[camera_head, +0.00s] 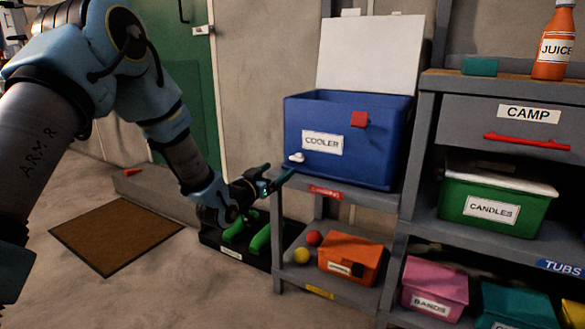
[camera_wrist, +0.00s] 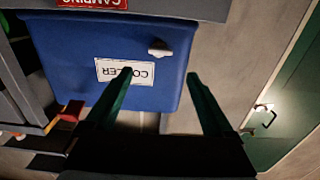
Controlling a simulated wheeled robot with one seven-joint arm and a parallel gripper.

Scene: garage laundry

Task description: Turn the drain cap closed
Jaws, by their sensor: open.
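The blue cooler (camera_head: 345,140) stands on the upper shelf of the rack, its white lid (camera_head: 368,52) raised. The white drain cap (camera_head: 297,157) sticks out low on its front, left of the COOLER label. In the wrist view, which is upside down, the drain cap (camera_wrist: 160,48) appears beyond my fingertips, between their lines. My gripper (camera_head: 276,174) is open and empty, just below and left of the cap, apart from it. The wrist view also shows both open fingers (camera_wrist: 158,74), the left tip overlapping the cooler's label. Whether the cap is turned open or closed I cannot tell.
An orange box (camera_head: 350,258) and small balls sit on the shelf below. A black tray with green shoes (camera_head: 262,240) lies on the floor under my gripper. A shelf unit with a green candles box (camera_head: 495,200) stands right. A brown mat (camera_head: 115,232) lies left.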

